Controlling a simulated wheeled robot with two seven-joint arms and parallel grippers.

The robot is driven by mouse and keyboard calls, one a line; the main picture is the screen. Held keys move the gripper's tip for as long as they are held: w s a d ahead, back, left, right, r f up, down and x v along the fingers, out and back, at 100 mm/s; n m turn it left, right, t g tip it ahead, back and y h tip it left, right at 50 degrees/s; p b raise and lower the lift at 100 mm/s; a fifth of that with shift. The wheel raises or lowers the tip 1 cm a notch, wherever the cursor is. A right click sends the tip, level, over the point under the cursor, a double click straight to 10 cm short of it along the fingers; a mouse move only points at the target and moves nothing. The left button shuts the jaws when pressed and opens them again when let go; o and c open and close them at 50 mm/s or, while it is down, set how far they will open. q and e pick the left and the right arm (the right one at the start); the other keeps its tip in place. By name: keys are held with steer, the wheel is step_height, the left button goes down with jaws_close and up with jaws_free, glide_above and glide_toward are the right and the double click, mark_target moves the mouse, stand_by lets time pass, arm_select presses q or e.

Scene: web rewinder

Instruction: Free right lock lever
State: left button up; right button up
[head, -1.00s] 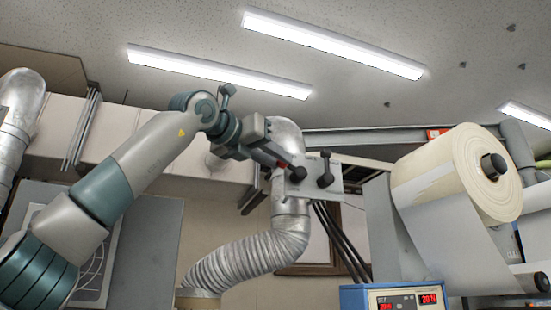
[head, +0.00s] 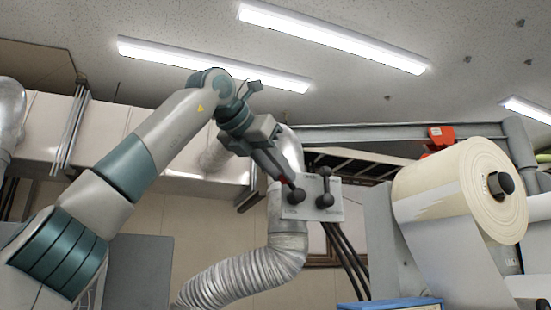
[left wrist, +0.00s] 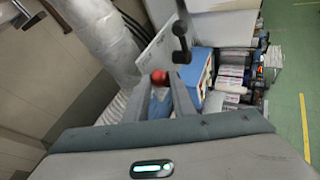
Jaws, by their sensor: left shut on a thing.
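A grey panel (head: 340,213) carries two levers with dark round hubs. The left lever (head: 298,196) slants up and left to a red knob (head: 287,178), and the right lever (head: 325,184) stands almost upright with a black knob. My left gripper (head: 286,176) reaches down from the upper left and is shut on the left lever at its red knob. In the left wrist view, the red knob (left wrist: 159,78) sits between the fingers, and the black-knobbed lever (left wrist: 180,42) stands free beyond them. My right gripper is not in view.
A silver duct (head: 290,238) runs just behind and left of the panel. Black cables (head: 346,250) hang below it. A large paper roll (head: 465,190) is to the right, and a blue box (head: 390,303) shows at the bottom edge.

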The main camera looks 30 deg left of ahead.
arm_select(q)
steer(key=shift+w+d+r+m+g+y+p, duration=0.3)
steer(key=shift+w+g, duration=0.05)
steer(key=shift+g, duration=0.35)
stand_by(0.3)
steer(key=o, duration=1.1)
steer(key=shift+w, duration=0.1)
steer(key=shift+c, duration=0.2)
